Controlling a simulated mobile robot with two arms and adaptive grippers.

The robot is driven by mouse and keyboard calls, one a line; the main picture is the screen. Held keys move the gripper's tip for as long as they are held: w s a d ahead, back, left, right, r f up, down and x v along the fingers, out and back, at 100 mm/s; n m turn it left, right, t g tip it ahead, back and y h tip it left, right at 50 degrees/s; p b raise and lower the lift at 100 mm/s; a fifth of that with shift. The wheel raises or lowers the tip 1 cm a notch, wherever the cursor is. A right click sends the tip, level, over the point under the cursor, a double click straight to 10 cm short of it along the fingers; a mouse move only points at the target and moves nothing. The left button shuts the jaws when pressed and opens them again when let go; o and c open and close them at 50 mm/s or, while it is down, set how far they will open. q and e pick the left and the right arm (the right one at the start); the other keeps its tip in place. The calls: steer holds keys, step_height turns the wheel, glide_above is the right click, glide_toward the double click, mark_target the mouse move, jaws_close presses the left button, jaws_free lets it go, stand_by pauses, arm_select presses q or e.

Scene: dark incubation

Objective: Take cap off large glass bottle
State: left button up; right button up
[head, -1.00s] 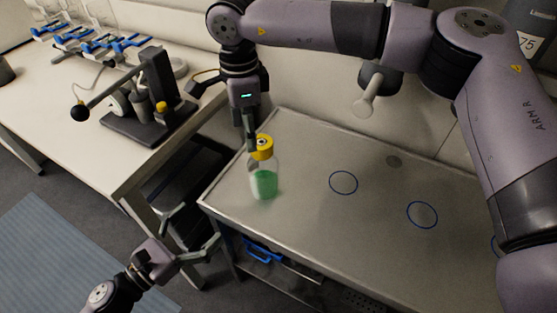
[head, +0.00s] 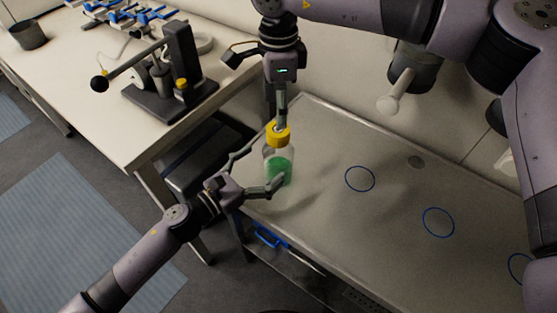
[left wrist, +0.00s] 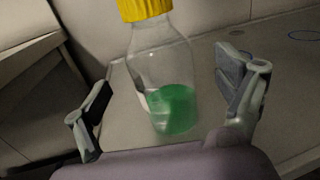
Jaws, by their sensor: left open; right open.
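The large glass bottle (head: 277,163) stands upright near the left end of the metal table, with green liquid in its lower part. Its yellow cap (head: 278,136) is on top. In the left wrist view the bottle (left wrist: 163,75) is between my open fingers, with the cap (left wrist: 144,8) cut off at the top edge. My left gripper (head: 262,168) is open at the bottle's body, one finger on each side; I see gaps beside the glass in the wrist view. My right gripper (head: 280,112) points down right above the cap and is open; its fingers partly overlap in the view.
The metal table (head: 330,215) has blue circles (head: 360,179) marked on it and is otherwise clear to the right. A white bench (head: 90,95) at left carries a black lever device (head: 172,85) and blue racks (head: 130,12). A blue handle (head: 268,237) shows below the table edge.

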mark_target(278, 153)
arm_select(q)
steer(key=x, duration=0.5)
steer(key=shift+w+d, duration=0.15)
steer(key=shift+w, duration=0.1)
